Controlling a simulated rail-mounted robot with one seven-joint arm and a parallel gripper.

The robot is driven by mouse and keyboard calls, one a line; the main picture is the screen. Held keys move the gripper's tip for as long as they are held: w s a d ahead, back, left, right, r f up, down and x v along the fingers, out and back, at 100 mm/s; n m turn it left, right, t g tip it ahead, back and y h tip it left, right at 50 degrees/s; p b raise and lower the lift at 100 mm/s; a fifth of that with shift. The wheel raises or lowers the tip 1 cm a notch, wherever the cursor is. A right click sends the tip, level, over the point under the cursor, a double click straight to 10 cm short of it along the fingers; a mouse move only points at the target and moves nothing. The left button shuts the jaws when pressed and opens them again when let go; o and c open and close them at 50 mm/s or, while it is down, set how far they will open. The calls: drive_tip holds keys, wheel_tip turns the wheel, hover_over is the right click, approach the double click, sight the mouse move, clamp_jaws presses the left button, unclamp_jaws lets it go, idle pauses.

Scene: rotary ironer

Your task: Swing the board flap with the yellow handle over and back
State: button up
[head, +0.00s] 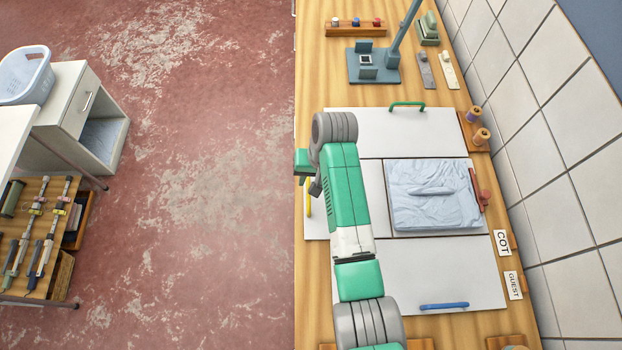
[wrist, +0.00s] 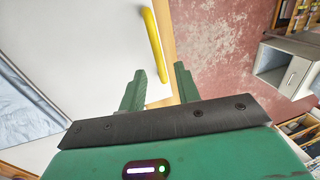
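The white board flap (head: 318,222) with the yellow handle (head: 308,198) lies flat on the left of the folding board, largely hidden under my arm. In the wrist view the flap (wrist: 85,60) fills the left, and the yellow handle (wrist: 153,42) stands near its edge. My gripper (wrist: 159,68) is open, with its two green fingers apart and nothing between the tips. The handle's lower end appears close to the left finger; I cannot tell whether they touch. In the head view the wrist mostly hides the gripper.
A folded blue cloth (head: 432,195) lies on the board's middle. Flaps with a green handle (head: 407,104) and a blue handle (head: 444,306) lie flat at top and bottom. A red handle (head: 481,197) is right. A teal stand (head: 374,68) is beyond.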

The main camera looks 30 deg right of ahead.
drive_tip(key=shift+w+a+f, duration=0.15)
drive_tip(key=shift+a+f, duration=0.05)
drive_tip(key=shift+f, duration=0.9)
clamp_jaws()
